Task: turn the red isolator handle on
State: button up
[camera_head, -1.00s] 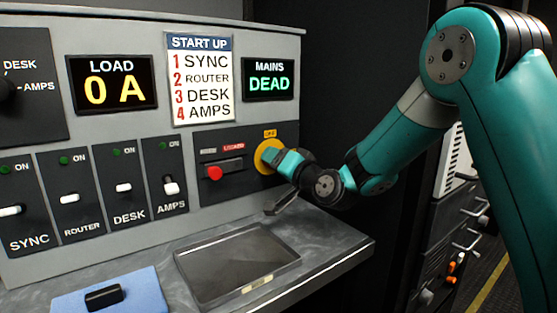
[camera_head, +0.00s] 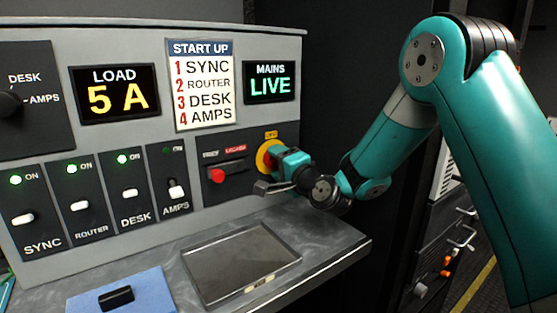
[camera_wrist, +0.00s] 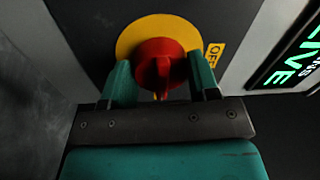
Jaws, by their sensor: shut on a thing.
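The red isolator handle (camera_wrist: 158,64) sits on a round yellow plate (camera_wrist: 130,38) on the dark panel, with a yellow OFF label (camera_wrist: 214,52) beside it. My gripper (camera_wrist: 160,80) has one finger on each side of the red handle and is shut on it. In the head view my gripper (camera_head: 280,163) covers most of the handle, and only part of the yellow plate shows. The mains display (camera_head: 269,82) reads LIVE, and the load display (camera_head: 118,92) reads 5 A.
Several white switches, SYNC (camera_head: 22,217) to AMPS (camera_head: 177,190), line the panel to the left. A red knob (camera_head: 216,175) is just left of my gripper. A shallow tray (camera_head: 240,265) and a blue pad with a black block (camera_head: 116,297) lie on the desk below.

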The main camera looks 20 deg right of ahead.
dwell(0.4)
jog(key=o, duration=0.9)
jog(key=shift+o, duration=0.2)
jog(key=b+v, duration=1.5)
jog(key=v, duration=0.2)
jog(key=shift+s, duration=0.2)
